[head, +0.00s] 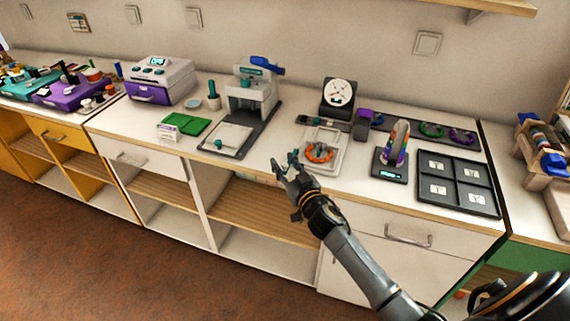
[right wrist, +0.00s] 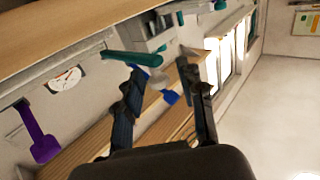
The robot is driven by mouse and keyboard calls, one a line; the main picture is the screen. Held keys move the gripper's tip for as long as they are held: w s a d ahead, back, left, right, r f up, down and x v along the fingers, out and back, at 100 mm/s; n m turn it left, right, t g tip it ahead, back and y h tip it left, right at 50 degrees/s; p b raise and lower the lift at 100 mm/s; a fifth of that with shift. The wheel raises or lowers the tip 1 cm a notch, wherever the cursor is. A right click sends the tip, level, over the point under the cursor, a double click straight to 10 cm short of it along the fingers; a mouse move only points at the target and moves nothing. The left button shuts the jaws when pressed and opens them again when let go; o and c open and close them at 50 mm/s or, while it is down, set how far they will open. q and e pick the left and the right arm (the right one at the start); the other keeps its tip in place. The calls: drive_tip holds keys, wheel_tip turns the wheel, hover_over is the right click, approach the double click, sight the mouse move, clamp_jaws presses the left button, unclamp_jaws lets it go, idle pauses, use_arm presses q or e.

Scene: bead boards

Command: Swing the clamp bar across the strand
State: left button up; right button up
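An orange beaded strand (head: 320,153) lies in a ring on a pale square board (head: 331,138) on the counter. My right gripper (head: 290,167) is just left of and in front of this board, near the counter's front edge. In the right wrist view its two fingers (right wrist: 166,88) are spread apart with nothing clearly held. A teal bar (right wrist: 132,58) shows near the left fingertip there; I cannot tell whether they touch. I cannot make out for certain which part is the clamp bar. My left gripper is not in view.
A dial gauge (head: 338,93) and a purple block (head: 362,124) stand behind the board. A rainbow arch on a dark base (head: 391,165) and a black sectioned tray (head: 457,183) are to the right. A grey press (head: 251,92) with a blue lever stands left.

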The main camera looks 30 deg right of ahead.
drive_tip(key=shift+c, duration=0.4)
clamp_jaws()
